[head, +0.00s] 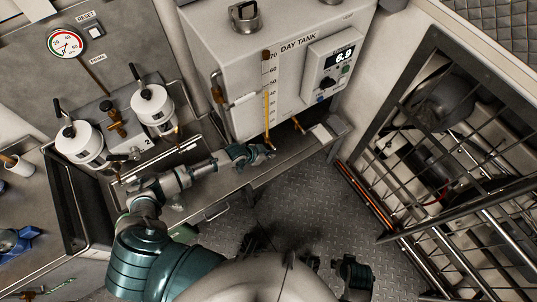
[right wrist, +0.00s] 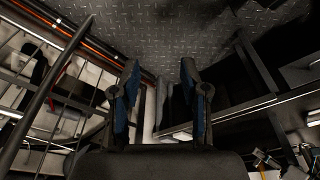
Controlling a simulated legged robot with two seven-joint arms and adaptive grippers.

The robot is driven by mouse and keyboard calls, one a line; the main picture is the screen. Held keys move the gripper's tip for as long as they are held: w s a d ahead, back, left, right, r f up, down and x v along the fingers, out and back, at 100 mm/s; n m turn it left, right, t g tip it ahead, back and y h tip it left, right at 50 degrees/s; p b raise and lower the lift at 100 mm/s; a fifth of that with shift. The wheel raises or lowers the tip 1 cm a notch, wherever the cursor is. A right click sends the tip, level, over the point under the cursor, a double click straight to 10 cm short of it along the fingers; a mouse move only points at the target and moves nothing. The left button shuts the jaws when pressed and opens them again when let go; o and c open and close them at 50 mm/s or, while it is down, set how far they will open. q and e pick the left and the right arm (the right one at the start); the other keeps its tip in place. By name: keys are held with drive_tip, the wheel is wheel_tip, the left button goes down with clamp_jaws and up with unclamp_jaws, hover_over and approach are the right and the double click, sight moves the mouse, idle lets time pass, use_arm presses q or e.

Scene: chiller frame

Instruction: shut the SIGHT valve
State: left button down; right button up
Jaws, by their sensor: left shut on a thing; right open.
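The DAY TANK (head: 297,62) is a pale box with a numbered scale and an upright amber sight tube (head: 267,108) on its front. The tube runs down to the tank's lower edge. My left gripper (head: 266,152) is at the foot of this tube, shut on a small part there. I take this part to be the SIGHT valve; no SIGHT label is readable, and the fingers hide its handle, so its angle cannot be told. My right gripper (right wrist: 158,92) is open and empty in the right wrist view, pointing over the floor, far from the tank.
A brass fitting (head: 298,125) sticks out right of the sight tube. A display (head: 333,62) reads 6.9. Two white filter housings (head: 153,107) and a gauge (head: 65,43) stand left. A barred cage (head: 440,130) stands right.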

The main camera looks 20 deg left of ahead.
use_arm(q)
drive_tip(key=g+p, duration=0.1)
drive_tip(key=r+g+y+p, duration=0.1)
drive_tip(key=p, duration=0.1)
drive_tip(key=shift+a+r+y, duration=0.2)
drive_tip(key=shift+r+y, duration=0.05)
drive_tip(key=shift+y, duration=0.05)
drive_tip(key=g+y+p, duration=0.1)
drive_tip(key=g+p, duration=0.1)
drive_tip(key=g+y+p, duration=0.1)
drive_tip(key=shift+s+r+y, duration=0.25)
drive_tip(key=shift+r+y, duration=0.05)
drive_tip(key=shift+r, duration=0.05)
drive_tip(key=shift+r+g+y, duration=0.15)
drive_tip(key=shift+g+y, duration=0.35)
drive_tip(key=shift+g, duration=0.4)
drive_tip(key=shift+a, duration=0.1)
use_arm(e)
drive_tip(key=s+f, duration=0.2)
drive_tip(key=f, duration=0.6)
drive_tip(key=s+f, duration=0.2)
drive_tip(key=f, duration=0.6)
drive_tip(key=shift+s+d+f+g, duration=0.25)
drive_tip(key=shift+s+f+g, duration=0.15)
use_arm(q)
drive_tip(key=shift+w+r+g+y, duration=0.1)
drive_tip(key=shift+r+g+y, duration=0.05)
drive_tip(key=shift+g+y, duration=0.15)
